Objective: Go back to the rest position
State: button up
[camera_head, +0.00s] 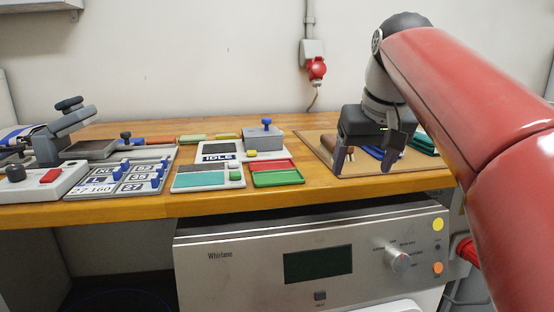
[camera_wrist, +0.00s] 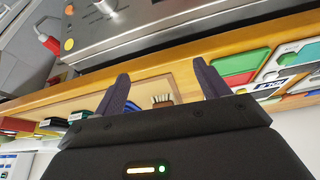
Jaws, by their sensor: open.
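My gripper (camera_head: 364,168) hangs at the end of my red arm over the brown board (camera_head: 322,151) on the right part of the wooden worktop. Its two dark fingers are apart. In the wrist view the open gripper (camera_wrist: 162,70) shows no object clasped between its fingers. A small brush with pale bristles (camera_wrist: 161,99) lies beyond the fingers there. Blue items (camera_head: 376,153) and a green item (camera_head: 424,145) lie on or beside the board, partly hidden by the gripper and arm.
Left of the board are a red tray (camera_head: 272,165), a green tray (camera_head: 277,178), an IDLE panel (camera_head: 221,158), a grey box with a blue knob (camera_head: 263,138), a number board (camera_head: 116,180) and a press (camera_head: 66,132). A Whirlano appliance (camera_head: 320,264) stands below. A wall socket (camera_head: 313,57) is behind.

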jog(key=s+f, duration=0.9)
jog(key=f, duration=0.3)
jog(key=s+f+m, duration=0.1)
jog(key=s+f, duration=0.9)
jog(key=f, duration=0.3)
jog(key=shift+s+t+h, duration=0.3)
jog(key=shift+t, duration=0.1)
jog(key=shift+o, duration=0.5)
jog(key=shift+d+f, duration=0.1)
